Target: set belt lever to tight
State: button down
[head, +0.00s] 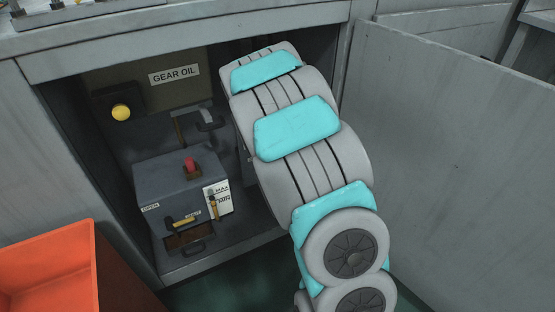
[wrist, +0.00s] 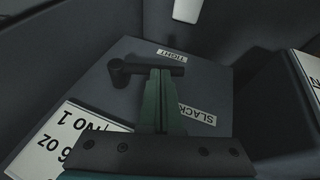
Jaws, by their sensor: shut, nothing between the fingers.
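The belt lever (wrist: 178,70) is a dark bar on a grey panel (wrist: 105,92) in the wrist view. Its round pivot is at the left and its arm points right. A TIGHT label (wrist: 172,54) lies just above the lever's free end and a SLACK label (wrist: 196,115) lies lower right. The lever points close to TIGHT, just below that label. My gripper (wrist: 160,73) is shut, its green fingers on the SLACK side with their tips at the lever's middle. I cannot tell whether they touch it. In the head view my arm hides the gripper and lever.
A cabinet holds a grey box (head: 160,182) with a red knob (head: 190,164), and a GEAR OIL label (head: 174,74) is at the back. An open door (head: 450,150) stands right. An orange bin (head: 60,255) is front left. A white No 1 label (wrist: 62,142) is beside the lever panel.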

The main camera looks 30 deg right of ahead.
notch_tip(320, 180, down, 7)
jog(key=d+n+h+b, duration=0.1)
jog(key=h+b, duration=0.3)
jog(key=b, duration=0.5)
jog(key=shift+d+t, duration=0.3)
jog(key=shift+d, duration=0.55)
jog(key=shift+w+d, duration=0.1)
jog(key=shift+r, duration=0.1)
dwell(0.4)
jog(key=v, duration=0.7)
jog(key=shift+a+r, duration=0.2)
jog(key=shift+a, duration=0.1)
